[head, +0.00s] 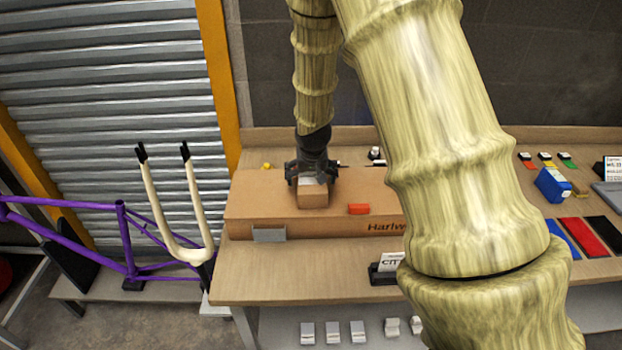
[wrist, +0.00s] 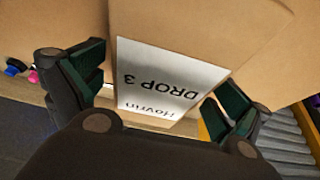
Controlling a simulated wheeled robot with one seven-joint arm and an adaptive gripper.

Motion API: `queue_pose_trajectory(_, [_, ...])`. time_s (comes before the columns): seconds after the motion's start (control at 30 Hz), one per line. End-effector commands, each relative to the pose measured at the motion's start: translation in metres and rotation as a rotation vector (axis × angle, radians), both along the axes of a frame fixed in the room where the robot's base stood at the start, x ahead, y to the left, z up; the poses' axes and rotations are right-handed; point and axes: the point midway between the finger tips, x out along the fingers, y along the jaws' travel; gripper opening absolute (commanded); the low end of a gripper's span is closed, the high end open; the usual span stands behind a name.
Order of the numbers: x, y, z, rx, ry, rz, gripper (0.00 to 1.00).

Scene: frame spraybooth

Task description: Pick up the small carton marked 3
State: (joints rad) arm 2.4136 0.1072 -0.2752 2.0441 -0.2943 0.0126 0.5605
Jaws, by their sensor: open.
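The small carton (head: 313,197) is a brown box standing on top of a long, flat cardboard box (head: 250,208) on the bench. In the wrist view the carton (wrist: 190,40) carries a white label (wrist: 165,85) reading "Hovrin DROP 3", upside down in the picture. My gripper (head: 312,178) is above and at the carton, pointing down. In the wrist view my gripper's dark green finger pads (wrist: 158,100) are spread to either side of the labelled carton, with the label between them. Whether the pads touch the carton cannot be told.
A sign (head: 389,263) stands at the bench front. A blue container (head: 552,185) and coloured swatches (head: 590,231) are at right. A purple bicycle frame (head: 125,240) stands left of the bench.

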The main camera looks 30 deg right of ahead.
Motion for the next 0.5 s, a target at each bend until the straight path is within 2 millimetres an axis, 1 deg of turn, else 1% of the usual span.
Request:
queue_pose_trajectory(0.1, [0.0006,-0.0006,-0.0035,0.0,0.001,0.0,1.0])
queue_pose_trajectory(0.33, [0.0008,-0.0006,-0.0041,0.0,0.001,0.0,1.0])
queue_pose_trajectory(0.37, [0.0009,-0.0006,-0.0041,0.0,0.001,0.0,0.96])
queue_pose_trajectory(0.5, [0.0007,-0.0006,-0.0041,0.0,0.001,0.0,0.71])
